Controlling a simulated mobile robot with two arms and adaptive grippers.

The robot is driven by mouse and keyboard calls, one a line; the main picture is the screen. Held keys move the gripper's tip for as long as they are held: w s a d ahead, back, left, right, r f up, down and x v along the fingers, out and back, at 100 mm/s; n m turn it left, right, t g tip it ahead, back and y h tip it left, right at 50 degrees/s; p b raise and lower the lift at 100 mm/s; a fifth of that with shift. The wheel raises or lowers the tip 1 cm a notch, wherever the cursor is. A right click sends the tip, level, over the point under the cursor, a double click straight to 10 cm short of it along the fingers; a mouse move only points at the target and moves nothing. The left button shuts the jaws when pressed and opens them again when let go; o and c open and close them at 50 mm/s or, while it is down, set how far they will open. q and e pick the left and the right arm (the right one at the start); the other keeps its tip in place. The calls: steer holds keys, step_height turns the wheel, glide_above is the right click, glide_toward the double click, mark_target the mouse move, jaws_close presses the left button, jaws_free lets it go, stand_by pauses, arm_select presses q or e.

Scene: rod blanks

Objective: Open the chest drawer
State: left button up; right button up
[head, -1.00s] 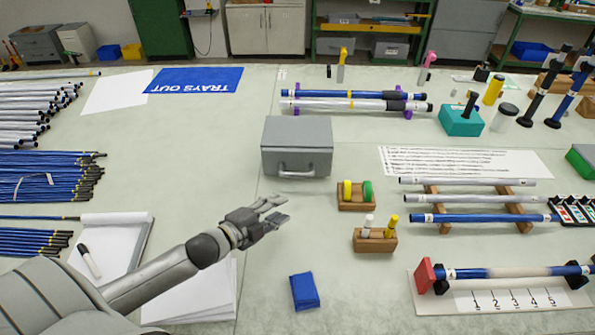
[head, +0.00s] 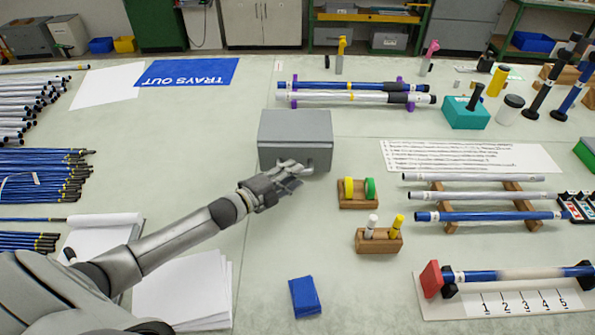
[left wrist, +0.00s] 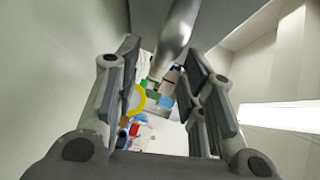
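The grey chest (head: 295,128) stands on the bench near the middle of the head view. Its drawer front faces me and looks shut. The light curved drawer handle (head: 291,165) is on the front, partly hidden by my left gripper (head: 294,176). My left gripper is at the handle. In the left wrist view, the fingers of my left gripper (left wrist: 165,85) are spread apart, with a thick grey bar (left wrist: 179,40), apparently the handle, between or just beyond them. I cannot tell whether the fingers touch it. My right gripper is not in view.
A wooden block with yellow and green rolls (head: 358,201) sits just right of my left gripper. Another wooden holder (head: 380,243) and a blue packet (head: 304,296) lie nearer. The bench directly in front of the chest is mostly clear.

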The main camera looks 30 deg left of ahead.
arm_select(q)
steer(key=shift+x, duration=1.35)
jaws_close()
